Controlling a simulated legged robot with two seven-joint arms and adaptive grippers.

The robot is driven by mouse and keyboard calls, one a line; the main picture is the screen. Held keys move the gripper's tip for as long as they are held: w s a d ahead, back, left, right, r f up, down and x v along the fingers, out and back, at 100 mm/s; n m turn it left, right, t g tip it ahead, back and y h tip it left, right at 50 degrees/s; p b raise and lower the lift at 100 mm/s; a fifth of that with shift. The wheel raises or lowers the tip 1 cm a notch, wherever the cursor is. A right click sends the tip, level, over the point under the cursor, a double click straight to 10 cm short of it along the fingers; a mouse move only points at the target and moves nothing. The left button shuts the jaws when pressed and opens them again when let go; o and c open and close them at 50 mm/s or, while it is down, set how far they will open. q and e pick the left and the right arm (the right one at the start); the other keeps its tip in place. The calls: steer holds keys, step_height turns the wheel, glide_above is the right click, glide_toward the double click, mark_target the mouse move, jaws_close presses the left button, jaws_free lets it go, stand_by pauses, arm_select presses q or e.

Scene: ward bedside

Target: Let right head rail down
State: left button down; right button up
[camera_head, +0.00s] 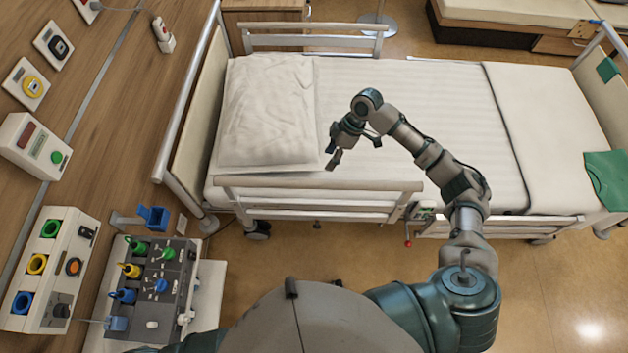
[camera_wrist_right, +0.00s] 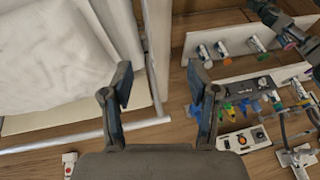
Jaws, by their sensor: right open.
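The right head rail (camera_head: 320,185) is the pale bar rail on the bed's near side, beside the pillow (camera_head: 268,110). Its top bar stands above the mattress edge, so it looks raised. My right gripper (camera_head: 355,150) is open and empty, above the mattress just right of the pillow and behind the rail's top bar in the picture. In the wrist view my right gripper (camera_wrist_right: 160,88) has its fingers wide apart, and the rail (camera_wrist_right: 154,60) runs between them in the picture; I see no contact. A red-knobbed lever (camera_head: 408,243) hangs by the rail's right end. My left gripper is out of view.
The near foot rail (camera_head: 500,226) sits lower, farther right. The far head rail (camera_head: 312,40) is up. The headboard (camera_head: 190,110) stands at left. Floor in front of the bed is clear.

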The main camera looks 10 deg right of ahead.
mark_target(315, 181)
steer(key=x, duration=1.3)
steer(key=shift+d, duration=0.1)
steer(key=shift+c, duration=0.3)
jaws_close()
